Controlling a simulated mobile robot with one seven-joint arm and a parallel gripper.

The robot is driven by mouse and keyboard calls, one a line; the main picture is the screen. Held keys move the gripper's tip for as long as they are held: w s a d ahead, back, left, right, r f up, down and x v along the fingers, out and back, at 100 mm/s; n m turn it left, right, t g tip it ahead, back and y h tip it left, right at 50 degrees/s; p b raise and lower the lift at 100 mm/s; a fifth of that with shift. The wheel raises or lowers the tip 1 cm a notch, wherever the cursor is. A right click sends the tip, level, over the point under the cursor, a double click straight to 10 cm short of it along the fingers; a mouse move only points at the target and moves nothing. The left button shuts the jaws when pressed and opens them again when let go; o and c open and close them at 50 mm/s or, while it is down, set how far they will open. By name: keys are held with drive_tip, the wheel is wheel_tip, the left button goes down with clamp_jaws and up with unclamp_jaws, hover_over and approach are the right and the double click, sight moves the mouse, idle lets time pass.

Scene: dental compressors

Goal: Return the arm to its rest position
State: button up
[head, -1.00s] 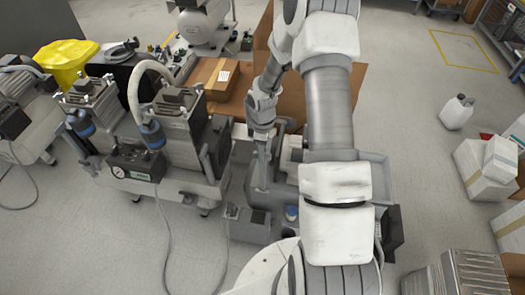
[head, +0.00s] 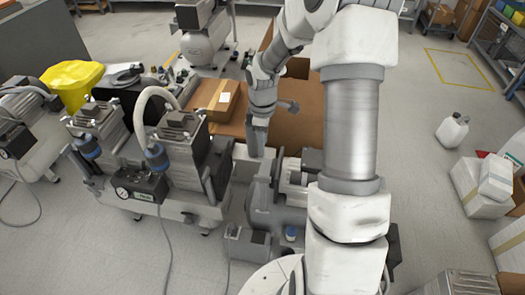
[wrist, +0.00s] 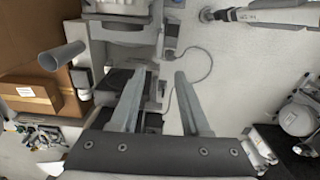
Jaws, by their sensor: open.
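My arm spans the middle right of the head view, from the bottom edge to the top. My gripper (head: 256,142) hangs pointing down, left of the thick arm link, in front of the cardboard and right of the twin-motor compressor (head: 185,145). In the wrist view the two fingers of my gripper (wrist: 160,72) stand apart with nothing between them. Grey machine parts and floor show beyond them. In the head view the fingers overlap, so their gap is hidden there.
A closed cardboard box (head: 217,100) sits behind the compressor. A white jug (head: 453,130) and white boxes (head: 474,188) stand at right. Grey machine parts (head: 275,205) lie close below my gripper. Open floor lies right of my arm.

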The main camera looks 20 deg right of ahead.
drive_tip(key=shift+r, duration=0.75)
drive_tip(key=s+a+r+m+t+h+p, duration=0.1)
drive_tip(key=s+a+r+m+p, duration=0.2)
drive_tip(key=r, duration=0.8)
drive_tip(key=s+a+r+m+t+h+p, duration=0.1)
drive_tip(key=s+r+m+p, duration=0.2)
drive_tip(key=r, duration=0.7)
drive_tip(key=s+a+r+m+t+y+p, duration=0.1)
drive_tip(key=s+a+r+m+p, duration=0.1)
drive_tip(key=s+r, duration=0.5)
drive_tip(key=s+a+r+m+t+y+p, duration=0.1)
drive_tip(key=s+a+r+m+t+p, duration=0.1)
drive_tip(key=s+r, duration=0.5)
drive_tip(key=shift+s+a+r+m+t+p, duration=0.25)
drive_tip(key=shift+s+a+m+p, duration=0.45)
drive_tip(key=shift+s+p, duration=0.35)
drive_tip(key=shift+d, duration=0.15)
